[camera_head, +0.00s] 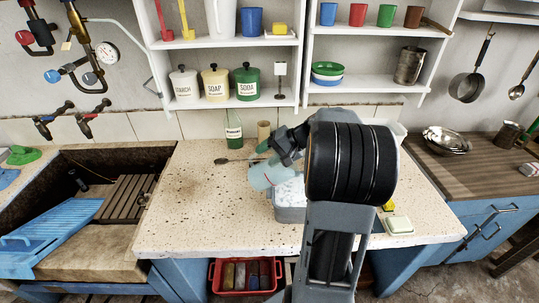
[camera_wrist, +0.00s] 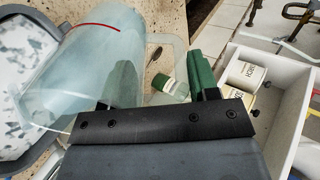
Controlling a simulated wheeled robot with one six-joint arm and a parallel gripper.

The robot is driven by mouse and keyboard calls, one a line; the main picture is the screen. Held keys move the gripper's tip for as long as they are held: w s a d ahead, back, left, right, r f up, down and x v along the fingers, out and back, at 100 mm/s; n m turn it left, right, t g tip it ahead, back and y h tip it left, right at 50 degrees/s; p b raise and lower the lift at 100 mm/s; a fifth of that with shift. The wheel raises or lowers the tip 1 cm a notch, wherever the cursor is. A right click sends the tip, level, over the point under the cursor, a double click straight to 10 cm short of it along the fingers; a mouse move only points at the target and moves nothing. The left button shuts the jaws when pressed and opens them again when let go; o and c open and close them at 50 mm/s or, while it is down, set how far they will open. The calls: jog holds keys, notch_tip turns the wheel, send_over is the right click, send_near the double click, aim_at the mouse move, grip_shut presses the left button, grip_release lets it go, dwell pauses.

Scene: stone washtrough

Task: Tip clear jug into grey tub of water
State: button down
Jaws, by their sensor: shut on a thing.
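The clear jug (camera_head: 262,176) is pale blue-green and see-through. It is tilted, at the left rim of the grey tub (camera_head: 290,215). In the wrist view the jug (camera_wrist: 95,65) lies on its side with a red line near one end, its other end towards the tub (camera_wrist: 47,143). The tub holds a mottled white and grey surface. My gripper (camera_head: 273,148) is shut on the jug's handle; its green fingers also show in the wrist view (camera_wrist: 160,80). I cannot tell whether anything flows from the jug. My arm hides the tub's right part.
A soap dish (camera_head: 398,225) is at the right. The speckled counter (camera_head: 185,215) is clear at left. Shelves (camera_head: 232,103) hang above.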

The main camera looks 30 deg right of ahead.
jog(key=shift+s+d+f+t+y+b, duration=0.2)
jog(key=shift+s+d+t+y+b, duration=0.2)
jog(key=shift+b, duration=0.45)
jog(key=shift+d, duration=0.15)
jog(key=shift+r, duration=0.1)
jog(key=shift+s+y+b, duration=0.1)
jog(key=shift+y+b, duration=0.2)
jog(key=shift+b, duration=0.05)
dwell(0.5)
jog(key=shift+s+d+f+t+b, duration=0.15)
jog(key=shift+d+f+t+b, duration=0.15)
jog(key=shift+b, duration=0.2)
jog(key=shift+s+d+f+t+y+b, duration=0.2)
jog(key=shift+s+d+t+y+b, duration=0.15)
jog(key=shift+y+b, duration=0.4)
jog(key=shift+d, duration=0.15)
